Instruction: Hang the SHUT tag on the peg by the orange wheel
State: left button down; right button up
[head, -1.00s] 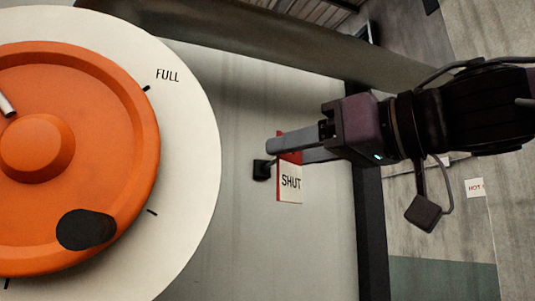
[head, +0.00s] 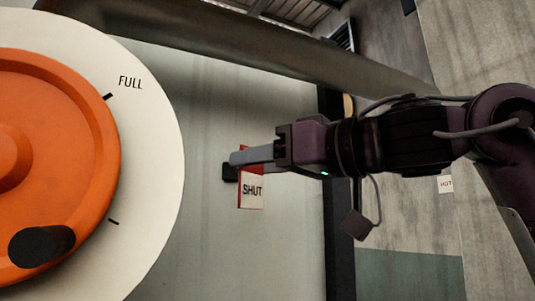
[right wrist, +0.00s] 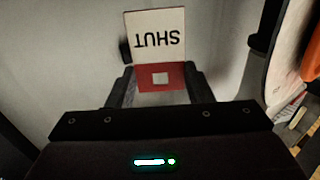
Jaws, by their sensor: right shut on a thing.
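The SHUT tag (head: 253,193) is a white plate with a red band. It hangs in front of the grey panel, to the right of the orange wheel (head: 75,150). My right gripper (head: 245,160) comes in from the right and is shut on the tag's red band. In the right wrist view the tag (right wrist: 157,38) appears upside down between the fingertips (right wrist: 160,80), with a pale square opening in its red band. The black peg (head: 229,172) is just left of the tag, partly hidden by a finger. Whether the tag touches it, I cannot tell. My left gripper is out of view.
A white dial (head: 150,150) marked FULL surrounds the wheel. A dark handle (head: 40,246) sits on the wheel. A thick pipe (head: 250,45) crosses above the panel. A small HOT sign (head: 445,184) is on the wall at right. Bare panel lies below the tag.

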aim_at(261, 167)
jog(key=w, duration=0.1)
jog(key=w+a+p, duration=0.1)
jog(key=w, duration=0.1)
jog(key=shift+w+a+f, duration=0.1)
jog(key=shift+w+a, duration=0.1)
jog(key=shift+a, duration=0.05)
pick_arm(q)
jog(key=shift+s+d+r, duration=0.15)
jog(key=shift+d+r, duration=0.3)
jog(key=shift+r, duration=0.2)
pick_arm(e)
jog(key=shift+w+a+f, duration=0.1)
jog(key=shift+w+a, duration=0.2)
jog(key=shift+w, duration=0.3)
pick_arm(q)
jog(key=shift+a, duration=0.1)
pick_arm(e)
jog(key=o, duration=1)
jog(key=shift+o, duration=0.3)
jog(key=shift+d, duration=0.1)
